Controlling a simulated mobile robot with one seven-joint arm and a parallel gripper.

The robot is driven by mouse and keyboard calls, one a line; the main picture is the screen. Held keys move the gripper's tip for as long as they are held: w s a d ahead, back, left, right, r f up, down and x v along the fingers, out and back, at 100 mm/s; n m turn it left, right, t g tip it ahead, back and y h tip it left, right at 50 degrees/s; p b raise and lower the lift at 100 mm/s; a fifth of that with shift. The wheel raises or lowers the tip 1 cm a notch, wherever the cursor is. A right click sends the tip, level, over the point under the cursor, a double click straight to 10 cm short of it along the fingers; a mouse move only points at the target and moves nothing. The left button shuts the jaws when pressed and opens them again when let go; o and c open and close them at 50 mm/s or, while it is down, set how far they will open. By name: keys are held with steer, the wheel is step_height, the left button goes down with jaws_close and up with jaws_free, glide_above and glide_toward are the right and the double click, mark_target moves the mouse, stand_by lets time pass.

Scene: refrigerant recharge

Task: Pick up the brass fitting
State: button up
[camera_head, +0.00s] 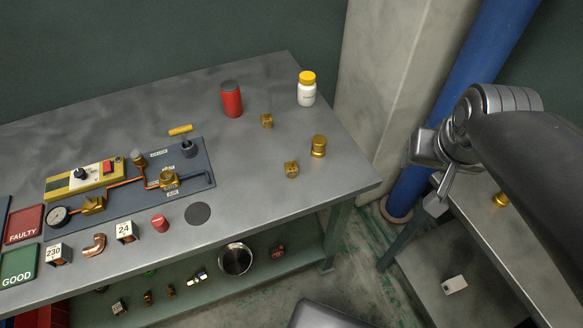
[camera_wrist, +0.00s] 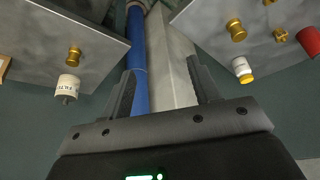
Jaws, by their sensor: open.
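Several brass pieces are in view, and I cannot tell which one the task means. On the main bench's right part stand a round, flanged brass piece (camera_head: 318,147), a blocky brass piece (camera_head: 291,169) and a small brass piece (camera_head: 267,121). The flanged piece also shows in the wrist view (camera_wrist: 236,30). Another brass piece (camera_head: 501,199) is on the side table, also in the wrist view (camera_wrist: 74,56). My gripper (camera_head: 437,203) is raised beside the blue pipe, right of the bench. In the wrist view its fingers (camera_wrist: 160,70) are apart and empty.
The main bench (camera_head: 240,165) also holds a red can (camera_head: 231,99), a yellow-capped white bottle (camera_head: 307,89) and a piping board (camera_head: 195,165). A blue pipe (camera_head: 460,110) and grey pillar (camera_head: 375,90) stand between bench and side table (camera_head: 500,240). A filter canister (camera_wrist: 68,87) is on the side table.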

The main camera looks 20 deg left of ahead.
steer(key=w+a+f+n+g, duration=0.1)
steer(key=w+a+f, duration=0.15)
steer(key=a, duration=0.45)
steer(key=w+a+f+n, duration=0.2)
steer(key=a+f, duration=0.1)
steer(key=a, duration=0.4)
steer(key=n+g+y, duration=0.1)
steer(key=n, duration=0.1)
glide_toward(292, 164)
steer(key=x, duration=1.1)
steer(key=shift+f, duration=0.1)
steer(key=shift+c, duration=0.2)
steer(key=c, duration=1.1)
